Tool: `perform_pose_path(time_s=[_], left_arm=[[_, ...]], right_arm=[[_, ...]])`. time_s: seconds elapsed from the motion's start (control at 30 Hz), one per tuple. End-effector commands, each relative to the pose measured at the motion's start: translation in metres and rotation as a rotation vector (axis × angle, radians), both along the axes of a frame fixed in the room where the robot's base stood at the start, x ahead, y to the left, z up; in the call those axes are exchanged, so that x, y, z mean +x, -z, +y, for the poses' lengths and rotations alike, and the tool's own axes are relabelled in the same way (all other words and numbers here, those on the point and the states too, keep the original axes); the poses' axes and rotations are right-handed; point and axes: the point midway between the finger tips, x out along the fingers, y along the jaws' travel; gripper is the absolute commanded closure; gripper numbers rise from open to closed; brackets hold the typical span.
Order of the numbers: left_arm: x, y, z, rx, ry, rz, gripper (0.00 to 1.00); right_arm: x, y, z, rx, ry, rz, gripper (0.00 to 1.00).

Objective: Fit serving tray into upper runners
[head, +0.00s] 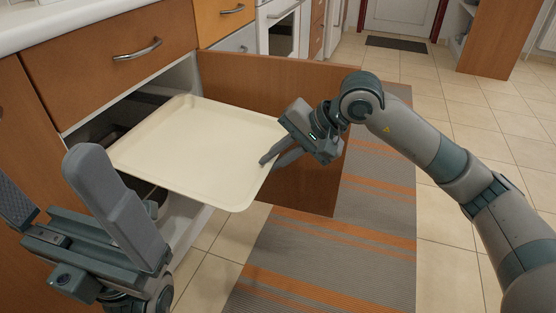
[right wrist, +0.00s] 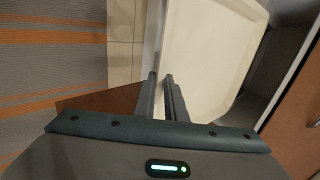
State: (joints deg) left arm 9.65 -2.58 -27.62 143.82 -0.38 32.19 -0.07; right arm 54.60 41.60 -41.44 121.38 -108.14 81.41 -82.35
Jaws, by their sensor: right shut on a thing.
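The cream serving tray (head: 195,150) lies roughly level at the cabinet opening (head: 180,85). Its far left part is inside under the drawer, and its near right part sticks out over the floor. My right gripper (head: 268,160) is shut on the tray's right edge; the tray also fills much of the right wrist view (right wrist: 210,55). My left gripper (head: 45,165) is open and empty at the lower left, apart from the tray. The upper runners cannot be made out in the dark interior, and the tray hides part of it.
The open cabinet door (head: 305,190) stands right of and behind the tray. A closed drawer (head: 120,55) is above the opening. Dark items sit inside below the tray. A striped rug (head: 330,265) covers the floor in front.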

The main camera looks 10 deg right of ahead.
Motion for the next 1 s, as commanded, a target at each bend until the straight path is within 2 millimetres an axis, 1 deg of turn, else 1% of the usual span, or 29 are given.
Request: perform_pose_path(time_s=[1.0], left_arm=[[-0.002, -0.003, -0.006, 0.001, 0.016, -0.018, 0.00]], right_arm=[[0.033, -0.001, 0.049, -0.005, -0.001, 0.002, 1.00]])
